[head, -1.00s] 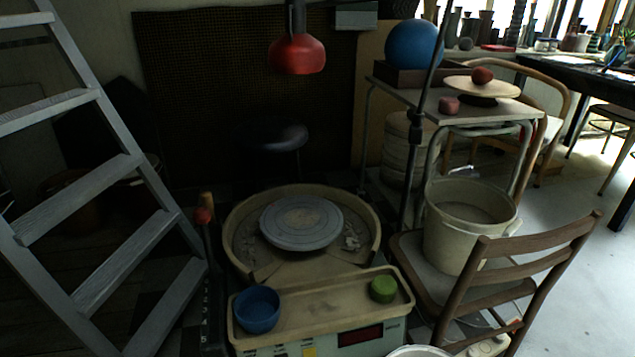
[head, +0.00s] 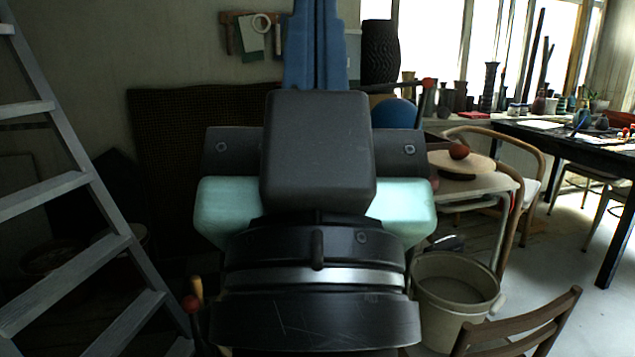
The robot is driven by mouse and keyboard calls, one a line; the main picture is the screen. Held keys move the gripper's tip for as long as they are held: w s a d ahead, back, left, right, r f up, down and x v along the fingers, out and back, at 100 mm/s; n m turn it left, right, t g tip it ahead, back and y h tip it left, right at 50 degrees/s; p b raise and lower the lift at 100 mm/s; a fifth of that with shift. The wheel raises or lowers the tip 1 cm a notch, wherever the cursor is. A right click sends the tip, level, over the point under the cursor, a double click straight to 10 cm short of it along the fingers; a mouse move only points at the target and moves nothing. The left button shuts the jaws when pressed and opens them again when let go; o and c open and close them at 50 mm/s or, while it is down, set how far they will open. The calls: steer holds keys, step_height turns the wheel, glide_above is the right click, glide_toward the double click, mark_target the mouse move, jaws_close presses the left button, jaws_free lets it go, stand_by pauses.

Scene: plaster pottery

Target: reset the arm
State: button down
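My gripper (head: 317,25) fills the middle of the head view, pointing up, with its dark body and mint-green sides close to the camera. Its two blue fingers stand side by side at the top with only a thin seam between them. The frame's top edge cuts off the tips. I see nothing held. The gripper body and wrist hide much of the scene behind them, including where the pottery wheel stood.
A ladder (head: 75,180) stands at the left.

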step_height(320, 180, up, 39)
steer(key=p, duration=3.7)
steer(key=shift+s+p, duration=0.35)
